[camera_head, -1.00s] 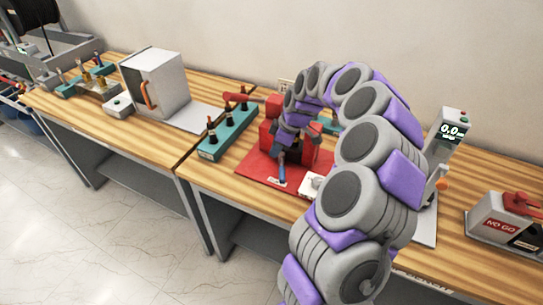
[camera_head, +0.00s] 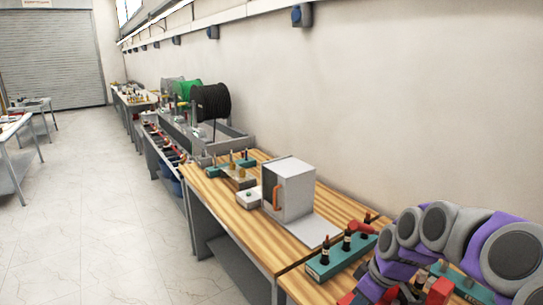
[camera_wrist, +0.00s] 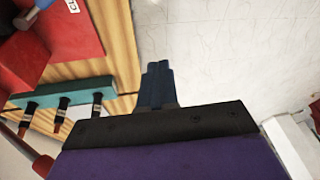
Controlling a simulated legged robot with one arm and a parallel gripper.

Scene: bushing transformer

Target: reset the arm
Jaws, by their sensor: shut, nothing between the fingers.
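My arm, purple and grey, is bent at the lower right of the head view, over the near bench. My gripper (camera_wrist: 158,84) shows in the wrist view with its dark blue fingers together and nothing between them. In that view it is beside the bench edge, over the pale floor. Its fingertips cannot be made out in the head view.
A teal block with dark bushings (camera_head: 342,254) stands on the near bench, and also shows in the wrist view (camera_wrist: 84,94). A red fixture (camera_wrist: 75,30) is beside it. A grey box with an orange handle (camera_head: 289,188) stands on the wooden bench (camera_head: 228,207). Open floor (camera_head: 95,210) lies left.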

